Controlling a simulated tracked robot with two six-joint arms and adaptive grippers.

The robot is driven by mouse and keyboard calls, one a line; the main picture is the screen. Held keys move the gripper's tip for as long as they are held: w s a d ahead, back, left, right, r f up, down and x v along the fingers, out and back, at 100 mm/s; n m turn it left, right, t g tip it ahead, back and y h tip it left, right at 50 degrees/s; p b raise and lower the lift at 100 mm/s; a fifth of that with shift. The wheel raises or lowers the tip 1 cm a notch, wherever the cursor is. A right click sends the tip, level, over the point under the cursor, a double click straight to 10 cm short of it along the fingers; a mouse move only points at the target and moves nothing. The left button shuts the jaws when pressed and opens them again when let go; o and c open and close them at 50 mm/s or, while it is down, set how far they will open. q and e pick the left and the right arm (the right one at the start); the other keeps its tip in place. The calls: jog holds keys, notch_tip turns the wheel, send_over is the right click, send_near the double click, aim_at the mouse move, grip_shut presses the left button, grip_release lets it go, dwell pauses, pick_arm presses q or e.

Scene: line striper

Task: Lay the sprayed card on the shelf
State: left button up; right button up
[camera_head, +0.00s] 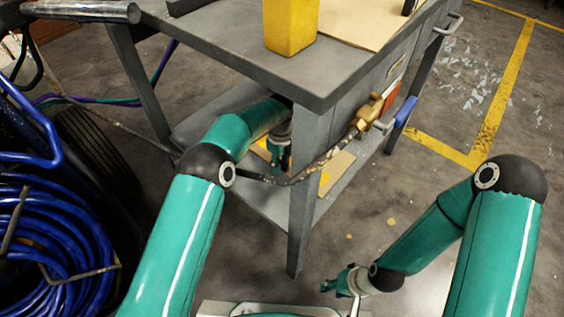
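A tan card (338,172) with yellow paint on it is under the grey workbench, at the level of the lower shelf (262,200). The bench's front leg hides its middle, and a bit of yellow shows left of that leg. I cannot tell whether it lies flat on the shelf or is held just above it. My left gripper (277,157) reaches under the benchtop, pointing down at the card's left part. Its fingertips are small and partly shaded, so their grip is unclear. My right gripper (338,284) is low in front of the bench, away from the card, its fingers too small to read.
A yellow container (291,25) and a tan board (365,18) are on the benchtop (225,50). A hose with a brass fitting (367,112) hangs across the front leg (303,190). Blue hose coils (60,235) stand at the left. The floor at the right is clear, with yellow lines.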

pick_arm(q)
jog(key=shift+r, duration=0.1)
notch_tip(320, 180, up, 8)
jog(key=p, duration=0.3)
jog(key=shift+s+f+p, duration=0.1)
jog(key=shift+f+p, duration=0.1)
jog(key=shift+p, duration=0.15)
dwell(0.4)
